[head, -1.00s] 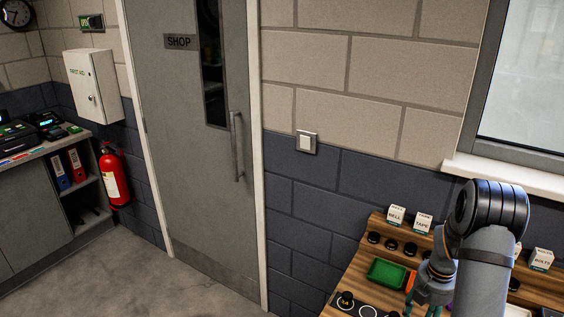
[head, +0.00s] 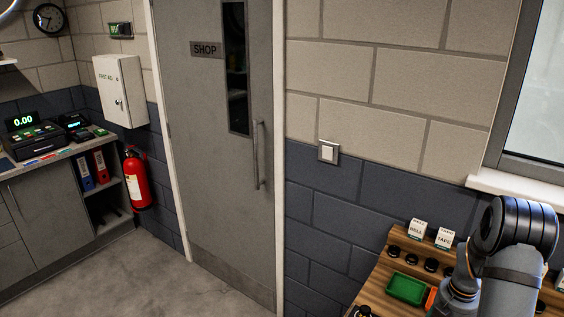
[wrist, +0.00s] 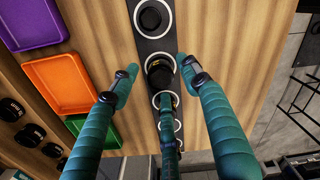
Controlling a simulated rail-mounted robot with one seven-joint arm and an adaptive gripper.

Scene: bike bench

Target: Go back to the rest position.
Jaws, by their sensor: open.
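My gripper (wrist: 157,85) shows in the wrist view with its teal fingers spread apart, open and empty. It is above the wooden bench (wrist: 220,50). Between the fingers, below them, a black round part (wrist: 160,75) stands on a dark strip with white rings (wrist: 153,18). I cannot tell how high the fingertips are above it. In the head view my arm is at the lower right over the bench (head: 378,285), and the gripper itself is hidden or out of frame.
Purple (wrist: 30,22), orange (wrist: 60,82) and green (wrist: 95,128) trays lie left of the strip in the wrist view. Several black knobs (wrist: 30,135) line the shelf beside them. Labelled boxes (head: 417,229) stand at the bench's back. A fire extinguisher (head: 137,180) hangs left of the door.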

